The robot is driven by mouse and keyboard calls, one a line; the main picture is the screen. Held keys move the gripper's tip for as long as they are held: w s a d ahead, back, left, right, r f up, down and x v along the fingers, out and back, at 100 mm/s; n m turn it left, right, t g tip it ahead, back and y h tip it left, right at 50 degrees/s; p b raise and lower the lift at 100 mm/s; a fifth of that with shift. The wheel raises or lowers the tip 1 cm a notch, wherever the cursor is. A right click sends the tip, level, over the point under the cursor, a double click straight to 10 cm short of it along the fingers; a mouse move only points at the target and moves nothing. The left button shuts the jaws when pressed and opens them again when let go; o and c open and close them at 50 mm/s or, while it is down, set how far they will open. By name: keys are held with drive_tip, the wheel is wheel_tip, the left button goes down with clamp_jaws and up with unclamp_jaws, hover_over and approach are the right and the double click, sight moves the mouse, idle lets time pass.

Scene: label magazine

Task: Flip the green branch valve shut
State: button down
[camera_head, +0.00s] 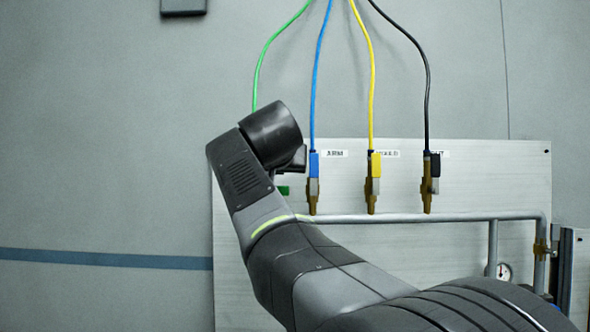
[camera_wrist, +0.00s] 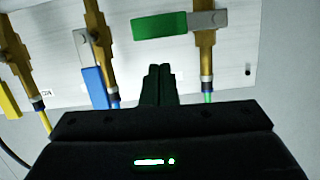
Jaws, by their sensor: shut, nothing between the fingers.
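The green valve handle (camera_wrist: 160,26) shows in the wrist view, lying crosswise to its brass valve body (camera_wrist: 204,52), with a green hose (camera_wrist: 208,97) at the valve's end. In the head view only a small piece of the green handle (camera_head: 284,190) shows; my arm hides the rest of that valve. My gripper (camera_wrist: 157,70) is shut and empty. In the wrist picture its fingertips lie just below the green handle, with a visible gap, between the green and blue valves. I cannot tell the depth between fingertips and handle.
The blue handle (camera_head: 314,165), yellow handle (camera_head: 375,165) and black handle (camera_head: 435,165) lie along their valves. They stand in a row on a pipe (camera_head: 400,218) before a pale panel (camera_head: 480,180). A gauge (camera_head: 504,271) is at lower right. Hoses rise above the valves.

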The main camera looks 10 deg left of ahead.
drive_tip(key=r+v, duration=0.1)
drive_tip(key=v, duration=0.9)
drive_tip(key=shift+r+b, duration=0.3)
drive_tip(key=shift+b, duration=0.1)
drive_tip(key=shift+w+a, duration=0.1)
drive_tip(key=p+x, duration=0.1)
drive_tip(key=x, duration=0.7)
drive_tip(key=shift+w+a+f+n+t+h+p, duration=0.1)
drive_tip(key=shift+a+n+t+h+p, duration=0.3)
drive_tip(key=shift+a+n+p, duration=0.85)
drive_tip(key=shift+w+a+f+n+t+h+p, duration=0.15)
drive_tip(key=shift+a+n+h+p, duration=0.4)
drive_tip(key=shift+n, duration=1.4)
drive_tip(key=shift+s+a+r+n+t+h+p, duration=0.1)
drive_tip(key=shift+a+n+t+h+p, duration=0.15)
drive_tip(key=shift+a+n+h+p, duration=0.75)
drive_tip(key=shift+f+n+y+b, duration=0.1)
drive_tip(key=shift+n+y+b, duration=0.35)
drive_tip(key=shift+n+b, duration=0.05)
